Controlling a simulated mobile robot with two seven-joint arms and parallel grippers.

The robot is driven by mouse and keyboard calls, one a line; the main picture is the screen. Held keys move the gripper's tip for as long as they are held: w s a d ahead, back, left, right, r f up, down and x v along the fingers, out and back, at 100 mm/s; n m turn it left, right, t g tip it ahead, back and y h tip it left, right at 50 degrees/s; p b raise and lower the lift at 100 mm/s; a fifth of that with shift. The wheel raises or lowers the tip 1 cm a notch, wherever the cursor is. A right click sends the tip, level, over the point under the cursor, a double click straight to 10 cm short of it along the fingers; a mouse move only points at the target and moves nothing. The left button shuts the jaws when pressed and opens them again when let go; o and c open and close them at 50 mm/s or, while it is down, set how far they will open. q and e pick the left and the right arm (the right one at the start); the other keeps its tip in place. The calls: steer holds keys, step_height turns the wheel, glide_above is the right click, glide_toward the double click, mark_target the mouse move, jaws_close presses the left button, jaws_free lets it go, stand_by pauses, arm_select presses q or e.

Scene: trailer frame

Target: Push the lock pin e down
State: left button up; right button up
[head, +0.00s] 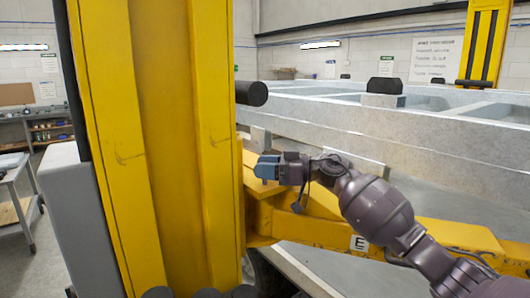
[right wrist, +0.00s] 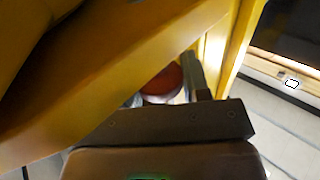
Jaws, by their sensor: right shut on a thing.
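My right gripper (head: 266,168) reaches in from the right in the head view, beside the tall yellow column and over the yellow arm marked E (head: 359,244). In the right wrist view a round red knob, which looks like the top of lock pin e (right wrist: 163,84), shows between the fingers of the right gripper (right wrist: 160,95). The gripper is shut on it. The pin's shaft is hidden, and the knob is hidden in the head view behind the gripper. My left gripper is not in view.
The yellow column (head: 160,140) stands tall just left of the gripper. A grey trailer frame (head: 400,135) lies behind it. A black round bar end (head: 252,93) sticks out above the gripper. A workbench (head: 18,190) stands at the far left.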

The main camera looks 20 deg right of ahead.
steer(key=shift+f+p, duration=0.3)
steer(key=shift+f, duration=0.5)
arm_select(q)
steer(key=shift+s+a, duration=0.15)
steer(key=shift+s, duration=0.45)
arm_select(e)
steer(key=shift+f, duration=0.1)
steer(key=o, duration=1.2)
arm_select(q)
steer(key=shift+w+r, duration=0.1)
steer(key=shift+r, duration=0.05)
arm_select(e)
steer(key=shift+o, duration=0.3)
steer(key=shift+r, duration=0.2)
